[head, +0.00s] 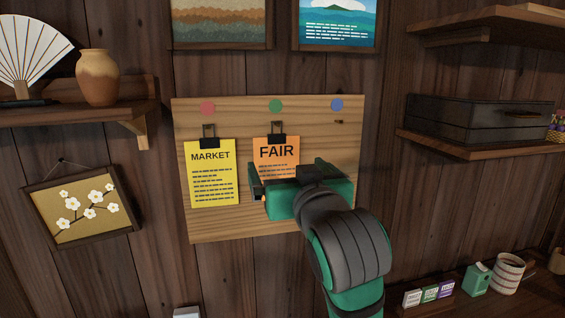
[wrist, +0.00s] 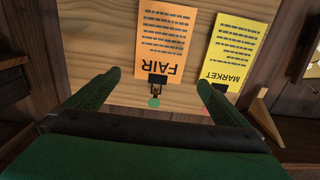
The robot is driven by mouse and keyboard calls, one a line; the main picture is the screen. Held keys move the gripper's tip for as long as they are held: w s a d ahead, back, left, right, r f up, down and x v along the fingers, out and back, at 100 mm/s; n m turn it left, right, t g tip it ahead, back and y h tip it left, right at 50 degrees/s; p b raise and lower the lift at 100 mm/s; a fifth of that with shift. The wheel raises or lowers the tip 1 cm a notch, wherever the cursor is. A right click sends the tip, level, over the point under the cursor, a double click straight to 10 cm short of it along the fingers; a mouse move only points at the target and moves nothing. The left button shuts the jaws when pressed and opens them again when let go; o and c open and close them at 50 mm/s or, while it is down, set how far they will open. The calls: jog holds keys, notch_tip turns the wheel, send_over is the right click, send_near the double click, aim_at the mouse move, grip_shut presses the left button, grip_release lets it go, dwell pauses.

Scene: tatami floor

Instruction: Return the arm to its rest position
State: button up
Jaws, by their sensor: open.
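My green and black arm reaches up to a wooden board on the wall. My gripper (head: 292,172) is open and empty, in front of the orange FAIR sheet (head: 276,151), and covers its lower part in the head view. In the wrist view the fingers of my gripper (wrist: 165,92) stand apart, with the FAIR sheet (wrist: 165,38) upside down beyond them. The FAIR sheet hangs by a black clip under the green dot. The yellow MARKET sheet (head: 211,180) hangs by a clip under the red dot, to the left; it also shows in the wrist view (wrist: 238,55).
The wooden board (head: 220,222) has a bare peg under the blue dot (head: 337,104). A shelf with a vase (head: 97,78) and a fan (head: 32,52) is at left. A shelf with a dark case (head: 465,118) is at right. Small boxes (head: 430,293) stand at lower right.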

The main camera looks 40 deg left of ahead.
jog(key=shift+v, duration=1.3)
jog(key=w+d+f+m+t+h, duration=0.1)
jog(key=w+d+f+m+h, duration=0.2)
jog(key=f, duration=0.8)
jog(key=w+d+f+m+t, duration=0.15)
jog(key=d+f, duration=0.35)
jog(key=f, duration=0.6)
jog(key=w+d+f+m+t+h, duration=0.2)
jog(key=d+f+m, duration=0.2)
jog(key=f, duration=0.7)
jog(key=s+d+f+m+h, duration=0.1)
jog(key=s+d+f+h, duration=0.2)
jog(key=s+d+f, duration=0.6)
jog(key=s+d+f+m+h, duration=0.2)
jog(key=s+d+f+h, duration=0.25)
jog(key=s+f, duration=0.7)
jog(key=s+d+f+n, duration=0.1)
jog(key=s+d, duration=0.1)
jog(key=s, duration=0.7)
jog(key=s+d+f+h, duration=0.1)
jog(key=s+d, duration=0.2)
jog(key=s, duration=0.6)
jog(key=shift+f+n+g, duration=0.2)
jog(key=shift+n+g, duration=0.15)
jog(key=shift+g, duration=0.1)
